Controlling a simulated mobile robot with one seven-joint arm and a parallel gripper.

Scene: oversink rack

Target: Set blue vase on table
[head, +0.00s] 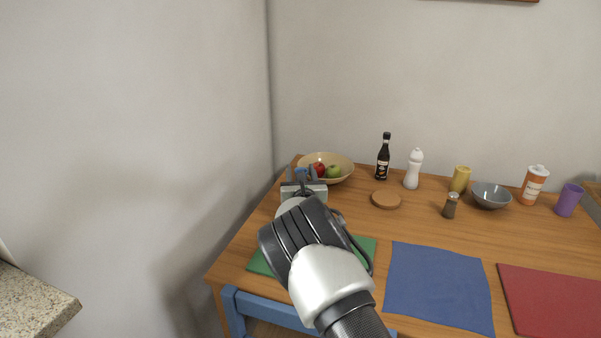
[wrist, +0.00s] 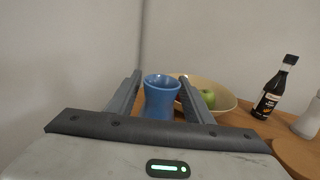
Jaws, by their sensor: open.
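The blue vase (wrist: 160,98) stands upright in the wrist view, between the two fingers of my gripper (wrist: 161,95). In the head view only a small blue part of the vase (head: 301,173) shows beyond my gripper (head: 301,180), beside the fruit bowl. The fingers are apart, one on each side of the vase, and I see no clear contact. The vase's base is hidden behind the gripper body. The wooden table (head: 420,220) lies under my arm.
A bowl (head: 340,161) with red and green fruit is right behind the vase. A dark bottle (head: 383,158), a white bottle (head: 414,169) and a cork coaster (head: 386,200) stand to the right. Green, blue (head: 438,287) and red placemats line the front. A wall is close on the left.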

